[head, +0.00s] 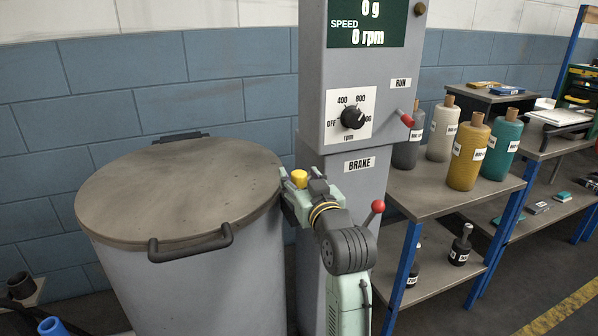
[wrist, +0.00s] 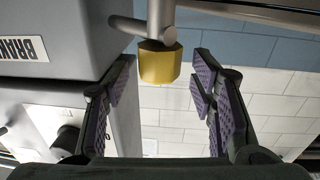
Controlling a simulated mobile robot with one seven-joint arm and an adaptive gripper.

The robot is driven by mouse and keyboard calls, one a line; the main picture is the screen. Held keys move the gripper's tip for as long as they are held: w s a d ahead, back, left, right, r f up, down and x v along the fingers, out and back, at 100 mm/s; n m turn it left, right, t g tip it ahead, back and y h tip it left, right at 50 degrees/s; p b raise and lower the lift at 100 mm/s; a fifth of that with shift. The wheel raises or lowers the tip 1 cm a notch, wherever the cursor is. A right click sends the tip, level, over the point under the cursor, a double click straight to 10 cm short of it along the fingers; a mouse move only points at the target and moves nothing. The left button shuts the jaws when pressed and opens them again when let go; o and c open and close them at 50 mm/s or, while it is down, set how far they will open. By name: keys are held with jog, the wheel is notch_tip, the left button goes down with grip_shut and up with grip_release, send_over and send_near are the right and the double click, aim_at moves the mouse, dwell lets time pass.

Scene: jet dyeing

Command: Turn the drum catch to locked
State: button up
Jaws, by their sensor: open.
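The drum catch shows as a yellow knob (wrist: 160,64) on a grey metal bar in the wrist view, upper middle. In the head view the yellow knob (head: 299,177) is at the right rim of the drum (head: 200,275), beside the grey column. My gripper (head: 296,192) is at the knob and partly hides the catch. In the wrist view my gripper (wrist: 164,82) is open, with the knob between the lines of its two fingers near their tips and a gap on both sides. No locked mark is visible. The drum's lid (head: 180,190) lies flat on top.
The column (head: 362,80) stands close to the right of the drum, with a speed dial (head: 353,117), a red-tipped run lever (head: 408,119) and a red brake knob (head: 378,206). A shelf (head: 425,200) with thread cones is at the right.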

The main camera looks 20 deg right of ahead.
jog(key=shift+w, duration=0.9)
grip_shut()
